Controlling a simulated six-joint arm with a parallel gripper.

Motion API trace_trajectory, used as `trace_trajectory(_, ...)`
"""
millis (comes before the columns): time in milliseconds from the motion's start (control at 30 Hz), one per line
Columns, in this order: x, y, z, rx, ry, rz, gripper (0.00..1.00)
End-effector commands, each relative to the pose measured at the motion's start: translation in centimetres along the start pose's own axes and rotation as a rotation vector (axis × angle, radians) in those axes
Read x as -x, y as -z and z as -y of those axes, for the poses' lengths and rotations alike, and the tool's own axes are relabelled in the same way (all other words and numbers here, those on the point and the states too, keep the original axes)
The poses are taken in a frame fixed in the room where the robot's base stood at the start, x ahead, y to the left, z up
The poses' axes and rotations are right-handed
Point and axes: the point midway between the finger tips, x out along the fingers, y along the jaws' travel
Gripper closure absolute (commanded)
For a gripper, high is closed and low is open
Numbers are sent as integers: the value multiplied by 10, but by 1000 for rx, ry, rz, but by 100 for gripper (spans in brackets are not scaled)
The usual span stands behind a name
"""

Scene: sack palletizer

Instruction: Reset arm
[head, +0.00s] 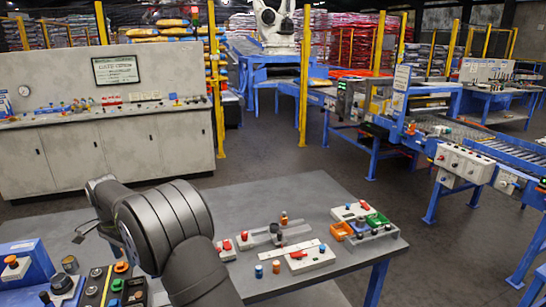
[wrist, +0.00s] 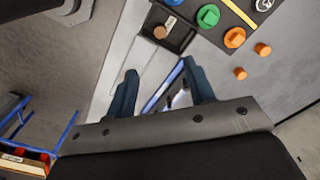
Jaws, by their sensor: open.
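My gripper (wrist: 160,69) shows in the wrist view as two dark blue fingers set well apart, with nothing between them. Past the fingers lie the pale table edge and some blue framework below. In the head view my dark grey arm bends over the left side of the grey worktable (head: 310,190). The gripper itself cannot be made out there, hidden behind the arm.
In the wrist view, a black tray (wrist: 181,40), a green knob (wrist: 208,16) and orange knobs (wrist: 235,37) are near the fingers. The head view shows several control boxes, including a white one (head: 300,258), on the table. A control console (head: 100,150) and conveyor (head: 460,130) stand beyond.

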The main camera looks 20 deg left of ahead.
Motion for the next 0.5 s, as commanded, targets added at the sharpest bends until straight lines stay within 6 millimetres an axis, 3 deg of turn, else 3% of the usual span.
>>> trace_trajectory(500,-105,0,0,0,-2,1,51)
